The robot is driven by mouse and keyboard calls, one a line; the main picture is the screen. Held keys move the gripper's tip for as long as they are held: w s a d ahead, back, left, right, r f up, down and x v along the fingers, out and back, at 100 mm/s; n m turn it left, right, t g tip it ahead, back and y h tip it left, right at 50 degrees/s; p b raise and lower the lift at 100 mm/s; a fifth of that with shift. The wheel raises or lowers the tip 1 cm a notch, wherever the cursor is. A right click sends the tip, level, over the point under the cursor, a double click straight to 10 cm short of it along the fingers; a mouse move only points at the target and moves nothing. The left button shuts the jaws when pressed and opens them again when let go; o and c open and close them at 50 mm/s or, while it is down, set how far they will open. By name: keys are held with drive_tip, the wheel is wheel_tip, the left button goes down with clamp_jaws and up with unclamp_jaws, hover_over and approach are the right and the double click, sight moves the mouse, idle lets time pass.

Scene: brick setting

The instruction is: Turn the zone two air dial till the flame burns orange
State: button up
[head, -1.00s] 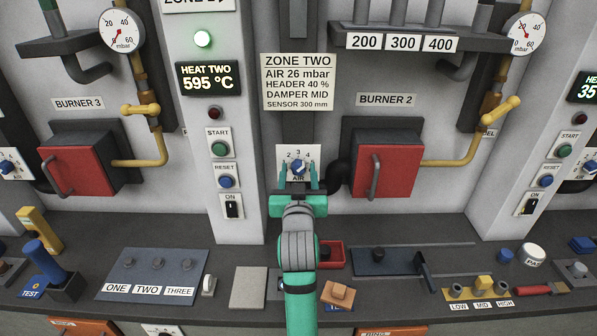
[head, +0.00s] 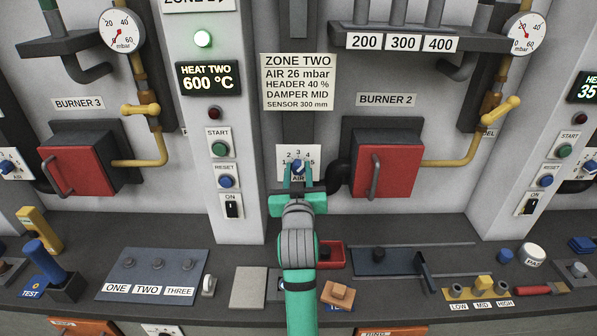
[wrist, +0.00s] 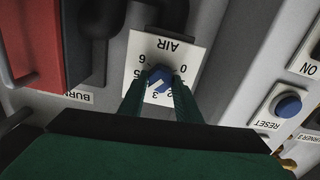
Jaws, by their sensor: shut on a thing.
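The zone two air dial is a blue knob (wrist: 161,78) with a pale pointer on a white numbered plate (wrist: 178,52) marked AIR. The plate also shows in the head view (head: 312,155), on the panel below the ZONE TWO sign. My gripper (head: 299,180) is in front of the plate, its green fingers on either side of the knob. In the wrist view my gripper (wrist: 160,95) is shut on the knob. The pointer sits near 3, partly hidden by the fingers. Burner 2 has a closed red door (head: 388,165); no flame is visible.
The sign (head: 298,82) reads air 26 mbar. A black pipe (head: 340,178) runs close to the dial's right. A counter (head: 225,262) with several controls lies below.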

drive_tip(key=shift+n, duration=2.9)
drive_tip(key=o, duration=1.1)
drive_tip(key=shift+c, duration=0.2)
drive_tip(key=shift+a, duration=0.1)
drive_tip(key=s, duration=1.1)
drive_tip(key=shift+f, duration=0.15)
